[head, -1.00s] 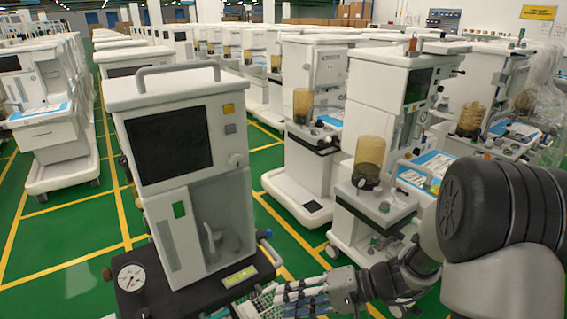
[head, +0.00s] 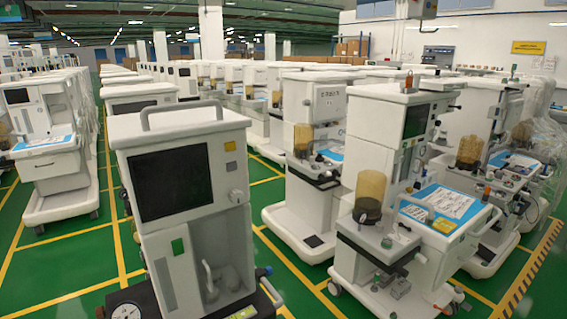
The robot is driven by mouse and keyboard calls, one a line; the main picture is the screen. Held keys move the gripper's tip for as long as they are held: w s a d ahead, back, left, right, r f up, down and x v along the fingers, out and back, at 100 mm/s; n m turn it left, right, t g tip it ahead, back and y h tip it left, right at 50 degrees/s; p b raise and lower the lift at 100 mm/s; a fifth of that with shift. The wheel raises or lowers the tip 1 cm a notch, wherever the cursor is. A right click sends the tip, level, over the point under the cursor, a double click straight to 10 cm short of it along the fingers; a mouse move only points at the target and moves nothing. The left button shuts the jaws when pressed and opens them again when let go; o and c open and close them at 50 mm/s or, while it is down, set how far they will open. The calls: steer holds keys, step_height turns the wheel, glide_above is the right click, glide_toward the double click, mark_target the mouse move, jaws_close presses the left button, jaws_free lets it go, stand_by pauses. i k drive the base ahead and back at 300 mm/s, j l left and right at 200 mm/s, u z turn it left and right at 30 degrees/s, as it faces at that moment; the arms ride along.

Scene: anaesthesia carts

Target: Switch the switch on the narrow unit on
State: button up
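The nearest unit is a tall, narrow white cabinet (head: 190,133) with a carrying handle on top. I cannot be sure that it is the narrow unit of the task. Its front has a dark, blank screen (head: 168,183), a yellow square (head: 230,146), a grey square (head: 231,167) and a round knob (head: 236,196). I cannot tell which of these, if any, is the switch. A round gauge (head: 127,311) is cut off by the bottom edge. My gripper is not in view.
To the right stands a wider white cart (head: 378,120) with an amber canister (head: 369,190) and a blue work surface (head: 440,203). Rows of similar carts fill the hall behind. Another cart (head: 50,160) stands at left. Green floor (head: 75,265) with yellow lines lies between.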

mark_target(177, 245)
steer(key=l+u, duration=0.1)
steer(key=u, duration=0.45)
steer(key=k+l+u, duration=0.25)
steer(key=l, duration=0.4)
steer(key=k+l+u, duration=0.3)
steer(key=l, duration=0.35)
steer(key=k+l+u, duration=0.25)
steer(key=l, duration=0.35)
steer(key=k+l+u, duration=0.3)
steer(key=k+l, duration=0.15)
steer(key=i+l+u, duration=0.15)
steer(key=i+l, duration=0.3)
steer(key=i+l+u, duration=0.15)
steer(key=i+l, duration=0.35)
steer(key=i+l+u, duration=0.2)
steer(key=i+l, duration=0.25)
steer(key=l, duration=0.2)
